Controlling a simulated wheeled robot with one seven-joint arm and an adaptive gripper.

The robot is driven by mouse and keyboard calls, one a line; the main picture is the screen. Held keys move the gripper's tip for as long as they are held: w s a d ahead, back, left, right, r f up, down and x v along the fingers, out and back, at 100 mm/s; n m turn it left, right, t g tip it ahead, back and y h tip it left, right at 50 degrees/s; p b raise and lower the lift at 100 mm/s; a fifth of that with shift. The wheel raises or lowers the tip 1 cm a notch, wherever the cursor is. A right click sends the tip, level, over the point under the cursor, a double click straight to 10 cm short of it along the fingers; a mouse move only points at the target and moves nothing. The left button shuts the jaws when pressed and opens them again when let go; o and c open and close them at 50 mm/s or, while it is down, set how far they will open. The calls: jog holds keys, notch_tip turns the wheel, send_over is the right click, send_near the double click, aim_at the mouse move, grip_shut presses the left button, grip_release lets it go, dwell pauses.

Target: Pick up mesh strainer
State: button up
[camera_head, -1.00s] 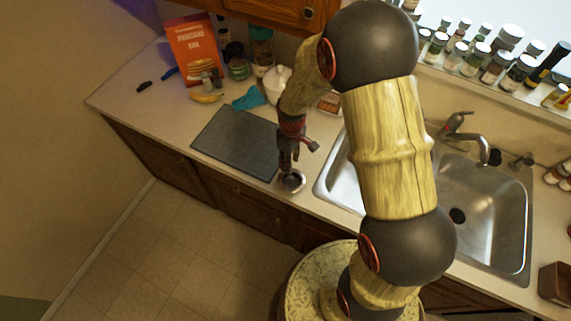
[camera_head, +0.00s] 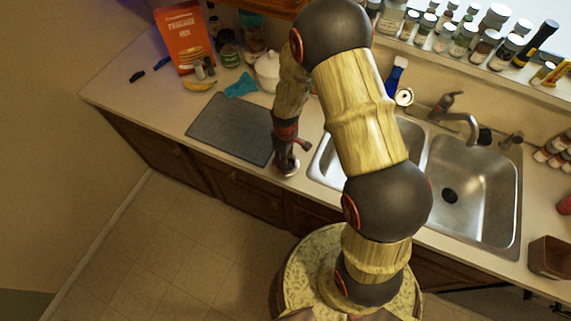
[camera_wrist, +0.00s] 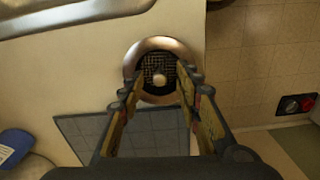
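The mesh strainer (camera_wrist: 136,62) is a small round metal piece with a broad shiny rim and a dark mesh centre with a pale knob. It lies on the counter by the front edge, between the dark mat and the sink. In the head view the strainer (camera_head: 291,170) is partly hidden by my gripper (camera_head: 284,162). In the wrist view my gripper (camera_wrist: 158,92) is open, with its two fingers apart and their tips over the strainer's near part. I cannot tell whether the fingertips touch it.
A dark mat (camera_head: 228,130) lies left of the strainer. The double sink (camera_head: 487,190) is to the right. A white lidded pot (camera_head: 267,72), a teal cloth (camera_head: 241,86) and a red box (camera_head: 184,38) stand or lie behind. The counter's front edge is close to the strainer.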

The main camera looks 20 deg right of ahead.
jog(key=shift+w, duration=0.1)
jog(key=shift+c, duration=0.3)
jog(key=c, duration=0.7)
grip_shut()
